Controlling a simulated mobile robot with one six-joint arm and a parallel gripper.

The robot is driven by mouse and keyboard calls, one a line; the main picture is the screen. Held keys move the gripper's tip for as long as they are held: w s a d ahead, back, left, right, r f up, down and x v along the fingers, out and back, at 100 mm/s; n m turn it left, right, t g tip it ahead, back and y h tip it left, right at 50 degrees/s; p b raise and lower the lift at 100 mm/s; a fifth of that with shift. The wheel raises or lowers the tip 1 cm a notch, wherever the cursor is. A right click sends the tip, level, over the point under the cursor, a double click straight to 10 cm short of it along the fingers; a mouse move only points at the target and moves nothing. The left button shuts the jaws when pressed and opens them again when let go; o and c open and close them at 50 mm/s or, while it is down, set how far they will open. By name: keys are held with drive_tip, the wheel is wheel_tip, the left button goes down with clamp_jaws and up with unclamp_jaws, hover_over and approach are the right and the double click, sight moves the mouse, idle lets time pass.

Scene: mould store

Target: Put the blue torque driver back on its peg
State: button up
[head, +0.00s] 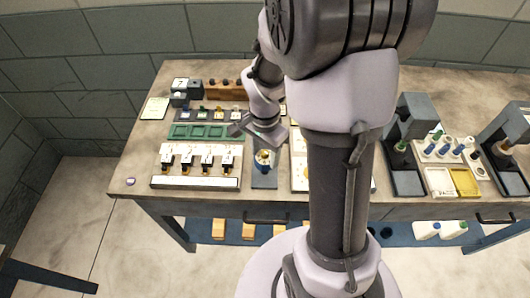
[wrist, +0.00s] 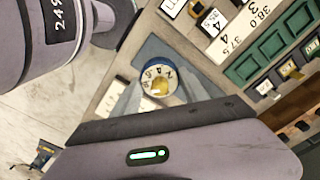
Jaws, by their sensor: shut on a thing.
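The blue torque driver (wrist: 158,79) shows in the wrist view as a round dial with a blue rim, dark numbers on a white ring and a yellow middle. My gripper (wrist: 158,92) is shut on it, with a grey finger at each side. In the head view the blue and yellow driver (head: 263,158) is over a grey plate (head: 264,181) near the bench front, just below my gripper (head: 263,146). I cannot tell whether it touches the plate. I cannot make out a bare peg for it.
Left of it are a white numbered rack (head: 195,183) and a green tray (head: 203,131). A brown rack (head: 228,91) stands behind. At right are grey stands (head: 408,178) and a yellow tray (head: 465,182). My arm hides the bench middle.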

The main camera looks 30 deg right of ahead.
drive_tip(key=shift+f+b, duration=0.4)
drive_tip(key=shift+f, duration=0.05)
drive_tip(key=o, duration=2)
wheel_tip(320, 180, up, 8)
drive_tip(key=p, duration=0.6)
drive_tip(key=shift+f, duration=0.25)
